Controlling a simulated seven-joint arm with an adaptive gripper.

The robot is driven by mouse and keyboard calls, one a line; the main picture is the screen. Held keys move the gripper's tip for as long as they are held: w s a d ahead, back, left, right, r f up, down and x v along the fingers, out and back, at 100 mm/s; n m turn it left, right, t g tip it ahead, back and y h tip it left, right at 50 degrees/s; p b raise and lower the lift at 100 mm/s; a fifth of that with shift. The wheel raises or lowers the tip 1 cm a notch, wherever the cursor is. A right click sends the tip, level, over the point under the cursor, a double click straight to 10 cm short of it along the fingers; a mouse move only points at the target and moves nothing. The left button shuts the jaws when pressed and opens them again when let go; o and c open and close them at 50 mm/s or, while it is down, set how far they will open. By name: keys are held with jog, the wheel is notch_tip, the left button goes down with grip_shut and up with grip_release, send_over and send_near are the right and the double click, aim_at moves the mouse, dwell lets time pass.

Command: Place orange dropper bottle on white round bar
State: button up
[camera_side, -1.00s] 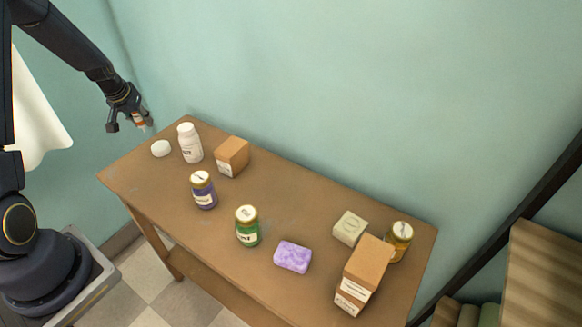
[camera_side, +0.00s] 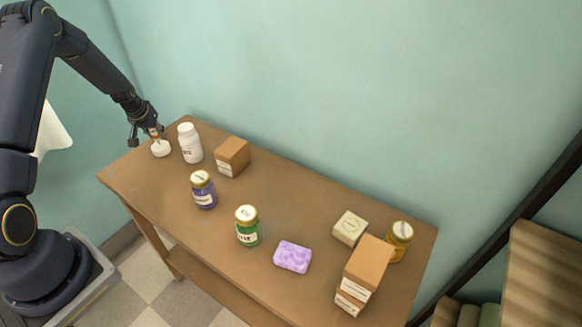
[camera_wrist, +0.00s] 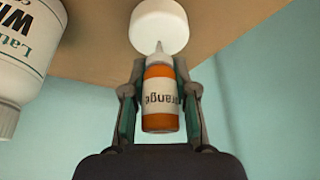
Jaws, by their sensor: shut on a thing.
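The orange dropper bottle (camera_wrist: 161,98), labelled "orange", is between the fingers of my gripper (camera_wrist: 161,95) in the wrist view, its pale nozzle toward the white round bar (camera_wrist: 159,25). The gripper is shut on the bottle. Whether the bottle touches the bar I cannot tell.
A white bottle (camera_side: 190,143) stands close to the right of the bar. Beyond it are a brown box (camera_side: 232,157), a purple jar (camera_side: 203,190), a green jar (camera_side: 247,226) and a purple soap (camera_side: 292,257). The table's left front strip is clear.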

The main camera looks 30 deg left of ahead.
jog(key=o, duration=1)
jog(key=shift+f, duration=0.1)
jog(key=shift+c, duration=0.2)
jog(key=v, duration=1.2)
jog(key=s+d+r+m+t+h, duration=0.1)
jog(key=s+d+r+m, duration=0.2)
jog(key=d+r, duration=1.5)
jog(key=s+d+r+m+h, duration=0.1)
jog(key=s+d+r+m, duration=0.2)
jog(key=s+d, duration=1)
jog(key=s, duration=0.2)
jog(key=shift+s+d+m+t+h, duration=0.3)
jog(key=shift+s+d+m+t, duration=0.1)
